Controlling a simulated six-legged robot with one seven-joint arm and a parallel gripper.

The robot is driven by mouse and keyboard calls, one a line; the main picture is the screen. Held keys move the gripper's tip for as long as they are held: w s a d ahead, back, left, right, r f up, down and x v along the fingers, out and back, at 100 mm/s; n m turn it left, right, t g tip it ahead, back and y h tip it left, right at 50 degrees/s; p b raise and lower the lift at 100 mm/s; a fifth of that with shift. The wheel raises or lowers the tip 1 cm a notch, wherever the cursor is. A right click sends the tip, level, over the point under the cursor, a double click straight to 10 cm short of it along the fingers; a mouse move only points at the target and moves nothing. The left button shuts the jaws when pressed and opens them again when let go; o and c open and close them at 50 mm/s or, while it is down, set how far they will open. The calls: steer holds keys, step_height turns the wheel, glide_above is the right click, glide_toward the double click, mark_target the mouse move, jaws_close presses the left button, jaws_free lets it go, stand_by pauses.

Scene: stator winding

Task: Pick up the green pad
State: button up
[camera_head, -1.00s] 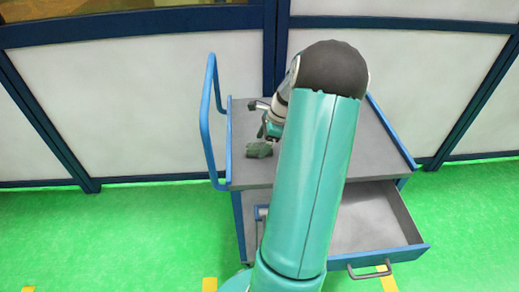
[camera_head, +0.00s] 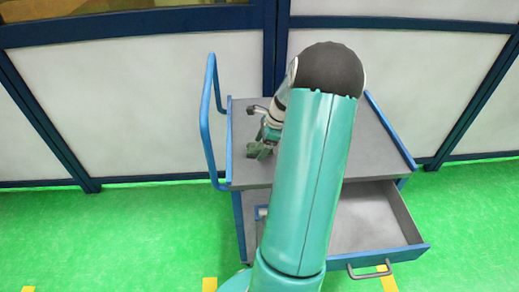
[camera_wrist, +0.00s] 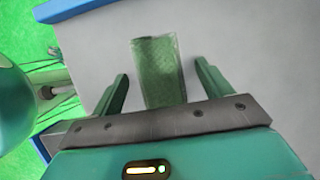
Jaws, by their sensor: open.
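The green pad (camera_wrist: 158,70) lies on the grey top of the cart in the wrist view, a dull green strip. My gripper (camera_wrist: 160,82) is open, with one finger on each side of the pad. I see a gap between the pad and each finger. In the head view my gripper (camera_head: 262,150) is over the left part of the cart top, and the pad there is hard to tell apart from the fingers.
The cart (camera_head: 378,150) has a grey top with blue edges and a blue handle (camera_head: 205,120) at its left. Its drawer (camera_head: 375,220) stands open at the front right. The cart top right of my arm is bare. A panelled wall (camera_head: 130,100) stands behind.

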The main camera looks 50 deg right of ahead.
mark_target(256, 146)
steer(key=c, duration=1.1)
steer(key=shift+r, duration=0.15)
step_height(256, 146, up, 3)
steer(key=shift+r, duration=0.1)
steer(key=s+a+r, duration=0.6)
steer(key=s, duration=0.1)
steer(key=s+a+r, duration=0.3)
steer(key=r, duration=0.1)
steer(key=shift+s+a, duration=0.1)
steer(key=shift+s, duration=0.2)
steer(key=shift+o, duration=0.9)
steer(key=shift+c, duration=0.3)
